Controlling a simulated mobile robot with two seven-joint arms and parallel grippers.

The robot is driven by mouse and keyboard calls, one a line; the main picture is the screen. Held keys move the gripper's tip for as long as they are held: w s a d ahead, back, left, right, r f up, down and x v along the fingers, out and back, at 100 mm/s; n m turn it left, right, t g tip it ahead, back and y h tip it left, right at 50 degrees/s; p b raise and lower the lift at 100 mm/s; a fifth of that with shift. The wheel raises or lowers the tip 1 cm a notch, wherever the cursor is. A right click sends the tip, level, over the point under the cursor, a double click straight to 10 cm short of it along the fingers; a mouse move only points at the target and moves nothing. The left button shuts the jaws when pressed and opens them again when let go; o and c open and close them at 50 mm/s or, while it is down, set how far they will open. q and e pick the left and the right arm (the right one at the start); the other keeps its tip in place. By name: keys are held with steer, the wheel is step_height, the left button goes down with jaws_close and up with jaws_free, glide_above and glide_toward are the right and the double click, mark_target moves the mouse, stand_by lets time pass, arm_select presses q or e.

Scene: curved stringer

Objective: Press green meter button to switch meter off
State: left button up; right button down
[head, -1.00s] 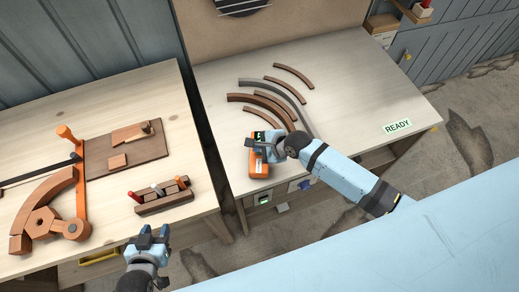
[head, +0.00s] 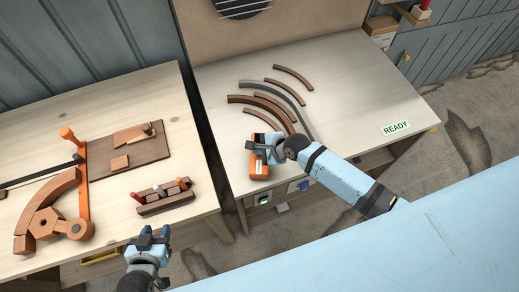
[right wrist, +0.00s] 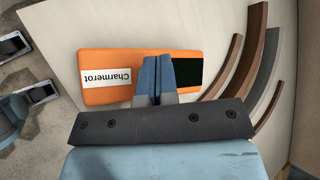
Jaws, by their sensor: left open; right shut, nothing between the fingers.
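The orange meter (head: 259,168) lies on the right-hand table near its front edge. In the right wrist view the meter (right wrist: 110,62) shows a white label reading "Charmerot" and a dark panel (right wrist: 188,69) at its right end. My right gripper (right wrist: 158,62) is shut and empty, with its fingertips over the meter beside the dark panel; I cannot tell whether they touch. No green button shows; the fingers cover part of the meter's face. My left gripper (head: 152,235) is open and empty in front of the left table.
Several curved strips (head: 270,105) lie on the right table just beyond the meter. A "READY" sign (head: 396,128) lies to the right. The left table (head: 120,205) holds a wooden block with tools (head: 164,196) and an orange-and-wood jig (head: 83,190). A gap separates the tables.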

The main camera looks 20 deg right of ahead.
steer(key=shift+r, duration=0.1)
step_height(320, 180, up, 2)
steer(key=shift+r+p, duration=0.1)
steer(key=shift+p, duration=0.45)
steer(key=shift+r, duration=1.95)
steer(key=shift+f, duration=0.1)
steer(key=s+d+f+n+t+h, duration=0.1)
steer(key=s+d+n+t, duration=0.1)
steer(key=s+n, duration=0.6)
steer(key=s+d+f+n+t+h, duration=0.1)
steer(key=s+d+n, duration=0.3)
steer(key=s+n, duration=0.5)
steer(key=n+t+h, duration=0.1)
steer(key=n, duration=0.2)
steer(key=shift+n, duration=0.4)
steer(key=shift+d, duration=0.1)
